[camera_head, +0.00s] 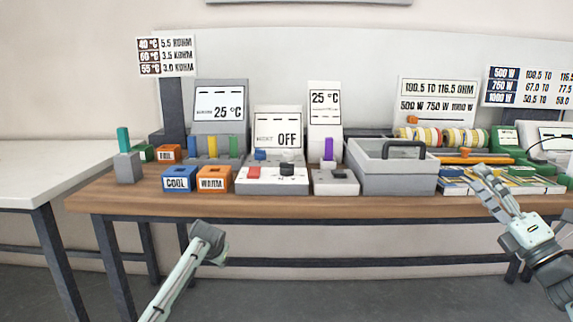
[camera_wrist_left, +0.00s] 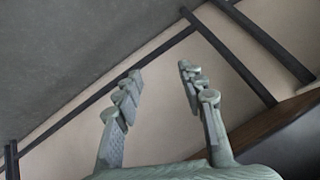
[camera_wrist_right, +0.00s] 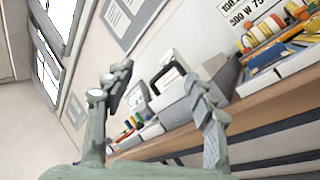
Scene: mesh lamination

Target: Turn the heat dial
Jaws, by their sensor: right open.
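A pale control box (camera_head: 271,183) on the table carries a red block (camera_head: 253,172) and a dark knob (camera_head: 287,169). Its display (camera_head: 278,135) reads OFF. I cannot tell for certain which knob is the heat dial. A smaller box (camera_head: 335,184) to its right has a dark knob (camera_head: 339,174) and a purple upright piece (camera_head: 328,149). My right gripper (camera_head: 488,181) is open and empty, in front of the table's right part, well away from the control box. My left gripper (camera_wrist_left: 161,72) is open and empty, low in front of the table; its fingers are indistinct in the head view.
COOL (camera_head: 178,180) and WARM (camera_head: 214,179) blocks stand left of the control box. A grey bin (camera_head: 392,182) with a dark handle is to the right. Coloured rolls (camera_head: 440,136) and flat packs (camera_head: 530,185) lie further right. The table edge (camera_head: 330,206) runs in front.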

